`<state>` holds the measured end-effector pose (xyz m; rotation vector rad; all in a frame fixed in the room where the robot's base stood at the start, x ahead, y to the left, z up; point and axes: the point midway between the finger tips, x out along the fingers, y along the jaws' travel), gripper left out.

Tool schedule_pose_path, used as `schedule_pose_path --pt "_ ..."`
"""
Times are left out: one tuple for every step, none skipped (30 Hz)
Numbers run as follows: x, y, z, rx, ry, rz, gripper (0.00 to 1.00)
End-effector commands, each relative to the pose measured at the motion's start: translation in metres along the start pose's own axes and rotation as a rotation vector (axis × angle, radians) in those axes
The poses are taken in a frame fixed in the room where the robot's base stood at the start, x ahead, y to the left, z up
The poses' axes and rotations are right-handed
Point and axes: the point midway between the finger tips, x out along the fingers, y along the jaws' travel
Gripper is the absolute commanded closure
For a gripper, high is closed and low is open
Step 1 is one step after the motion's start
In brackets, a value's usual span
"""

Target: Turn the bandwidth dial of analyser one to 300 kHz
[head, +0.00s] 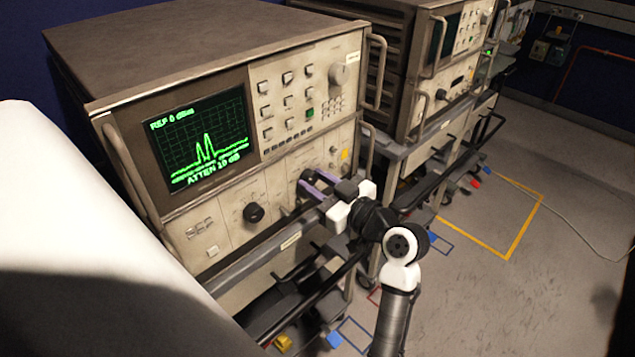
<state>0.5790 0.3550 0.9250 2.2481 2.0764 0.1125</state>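The near analyser (215,125) is a beige cabinet with a lit green screen (203,138) showing a twin-peaked trace, "REF 0 dBm" and "ATTEN 10 dB". Its lower panel has a black dial (254,212) at left, untouched, and another dark dial (307,176) further right. My gripper (313,179) is at this right dial, its two purple fingers apart, one on each side of it. The fingers partly hide the dial, and I cannot tell whether they press on it. The dial labels and pointer settings are too small to read.
A large grey knob (338,76) and several buttons are on the upper panel. Metal handles (377,72) stick out at the cabinet's sides. A cart rail (290,243) runs below the panel. A second instrument rack (425,75) stands behind at right. The floor at right is open, with a yellow taped outline (526,226).

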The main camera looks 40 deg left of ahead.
Motion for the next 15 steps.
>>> schedule_pose_path --pt "-0.0001 -0.0002 0.0000 0.000 0.000 -0.001 0.86" --pt "-0.0001 -0.0002 0.0000 0.000 0.000 -0.001 0.90" --pt "-0.0001 -0.0002 0.0000 0.000 0.000 -0.001 0.93" --pt "-0.0001 -0.0002 0.0000 0.000 0.000 -0.001 0.93" --pt "-0.0001 -0.0002 -0.0001 0.001 0.000 -0.001 0.93" --pt "-0.0001 -0.0003 -0.0001 0.003 0.000 -0.001 0.93" --pt "-0.0001 -0.0003 -0.0002 0.006 0.000 -0.001 0.93" --pt "-0.0001 -0.0003 -0.0002 0.010 0.000 -0.001 0.93" --pt "-0.0001 -0.0003 -0.0003 0.017 0.000 -0.001 0.93" --pt "-0.0001 -0.0003 -0.0004 0.024 0.000 -0.001 0.93" --pt "-0.0001 -0.0003 -0.0005 0.034 0.000 -0.001 0.93" --pt "-0.0001 -0.0003 -0.0006 0.049 0.000 -0.001 0.93" --pt "-0.0001 -0.0003 -0.0007 0.061 0.000 -0.002 0.93" --pt "0.0000 -0.0003 -0.0007 0.077 0.000 -0.002 0.93" --pt "0.0000 -0.0003 -0.0009 0.098 -0.001 -0.002 0.93"
